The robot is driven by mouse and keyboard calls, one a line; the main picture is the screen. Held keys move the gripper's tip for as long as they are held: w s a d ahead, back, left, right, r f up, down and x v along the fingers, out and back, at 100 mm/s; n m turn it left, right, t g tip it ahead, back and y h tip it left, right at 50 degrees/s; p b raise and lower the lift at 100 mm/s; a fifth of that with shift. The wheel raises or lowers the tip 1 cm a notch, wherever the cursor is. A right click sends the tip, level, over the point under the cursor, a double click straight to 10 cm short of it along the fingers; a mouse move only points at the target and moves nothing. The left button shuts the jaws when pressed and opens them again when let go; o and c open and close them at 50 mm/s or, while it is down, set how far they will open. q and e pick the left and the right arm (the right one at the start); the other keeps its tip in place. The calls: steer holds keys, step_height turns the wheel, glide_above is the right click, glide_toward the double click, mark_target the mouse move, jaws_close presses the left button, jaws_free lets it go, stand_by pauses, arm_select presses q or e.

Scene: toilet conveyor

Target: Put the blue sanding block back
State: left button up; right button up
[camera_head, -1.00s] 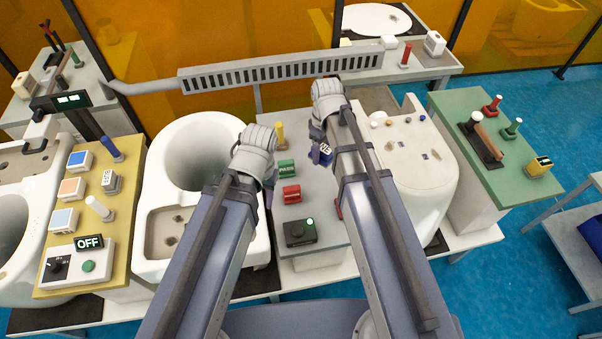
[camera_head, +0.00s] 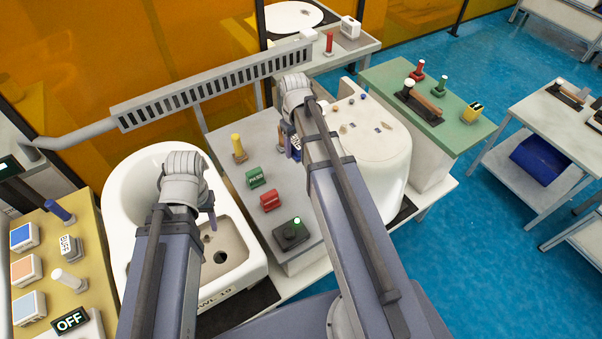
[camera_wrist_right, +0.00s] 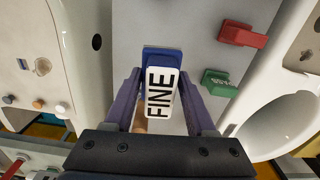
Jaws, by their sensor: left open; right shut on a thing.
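My right gripper (camera_wrist_right: 160,100) is shut on the blue sanding block (camera_wrist_right: 160,55), which carries a white label reading FINE. The gripper's fingers stand on either side of it in the right wrist view. In the head view, the block (camera_head: 296,154) is mostly hidden by my right arm and is over the far right side of the grey table (camera_head: 225,142). My left gripper (camera_head: 212,213) is open and empty, over the white toilet bowl (camera_head: 135,178); its fingers are partly hidden by the wrist.
A green table (camera_head: 380,72) and a blue bin (camera_head: 540,160) lie further right.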

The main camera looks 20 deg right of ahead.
mark_target(302, 172)
steer(key=shift+s+d+f+m, duration=0.15)
steer(key=shift+d+m, duration=0.25)
steer(key=shift+d, duration=0.55)
arm_select(q)
step_height(302, 172, down, 10)
steer(key=b, duration=1)
steer(key=shift+f, duration=0.2)
arm_select(e)
step_height(302, 172, down, 10)
steer(key=shift+f, duration=0.1)
arm_select(q)
steer(key=shift+r, duration=0.15)
arm_select(e)
steer(key=shift+r, duration=0.2)
steer(key=shift+f, duration=0.15)
arm_select(q)
steer(key=shift+f, duration=0.2)
arm_select(e)
steer(key=o, duration=0.9)
steer(key=shift+f, duration=0.1)
steer(key=shift+c, duration=0.2)
steer(key=o, duration=0.5)
steer(key=shift+c, duration=0.2)
arm_select(q)
steer(key=shift+r, duration=0.15)
